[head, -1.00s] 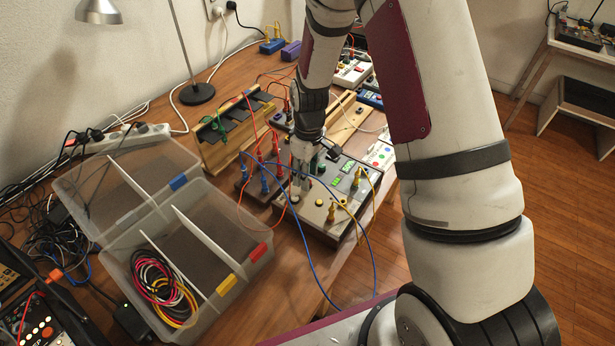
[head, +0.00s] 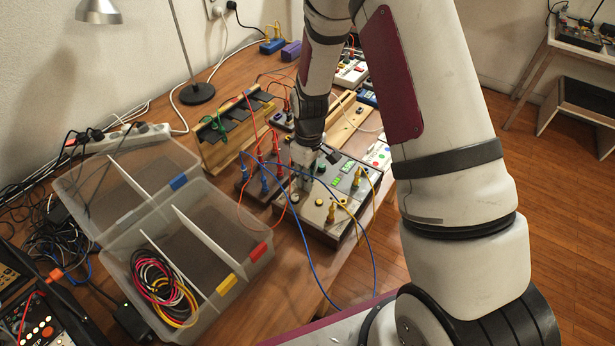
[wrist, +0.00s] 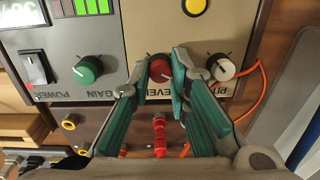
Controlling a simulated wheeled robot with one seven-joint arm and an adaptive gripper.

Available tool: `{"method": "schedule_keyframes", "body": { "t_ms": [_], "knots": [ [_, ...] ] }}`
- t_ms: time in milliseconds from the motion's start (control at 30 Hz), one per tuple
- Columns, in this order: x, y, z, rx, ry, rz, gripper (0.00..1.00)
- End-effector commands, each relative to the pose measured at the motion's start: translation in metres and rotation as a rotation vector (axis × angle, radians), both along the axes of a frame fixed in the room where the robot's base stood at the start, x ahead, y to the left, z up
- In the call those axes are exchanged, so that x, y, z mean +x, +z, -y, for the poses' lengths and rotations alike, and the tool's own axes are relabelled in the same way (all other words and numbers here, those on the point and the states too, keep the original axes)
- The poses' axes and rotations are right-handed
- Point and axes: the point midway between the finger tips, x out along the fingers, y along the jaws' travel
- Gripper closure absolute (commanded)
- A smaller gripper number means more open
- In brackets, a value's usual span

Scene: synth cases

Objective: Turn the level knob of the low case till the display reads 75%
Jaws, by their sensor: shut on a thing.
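The low case (head: 322,232) sits near the table's front edge, with its grey panel facing up. In the wrist view, its red level knob (wrist: 159,69) is between the fingertips of my gripper (wrist: 163,68), which is shut on it. Part of the knob's label is covered by the fingers. The display (wrist: 20,10) is cut off at the top left corner of the wrist view, and I cannot read its value with certainty. In the head view, my gripper (head: 304,178) reaches down onto the case and hides the knob.
The green gain knob (wrist: 88,70) and white knob (wrist: 221,68) flank the red knob. A power switch (wrist: 36,69) is further left. Red plugs (wrist: 159,135) and cables lie close below the fingers. A clear divided box (head: 190,300) stands left of the case.

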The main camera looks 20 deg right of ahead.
Motion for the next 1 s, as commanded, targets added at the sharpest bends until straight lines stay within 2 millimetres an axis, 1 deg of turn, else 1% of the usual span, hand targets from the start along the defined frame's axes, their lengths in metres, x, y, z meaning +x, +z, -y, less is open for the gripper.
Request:
{"method": "schedule_keyframes", "body": {
  "t_ms": [267,700,1000],
  "knots": [
    [0.0001,0.0001,0.0002,0.0,-0.13,0.0,1.0],
    [0.0002,0.0003,0.0008,-0.001,-0.445,0.001,1.0],
    [0.0003,0.0004,0.0014,0.0,-0.569,0.002,1.0]
  ]
}}
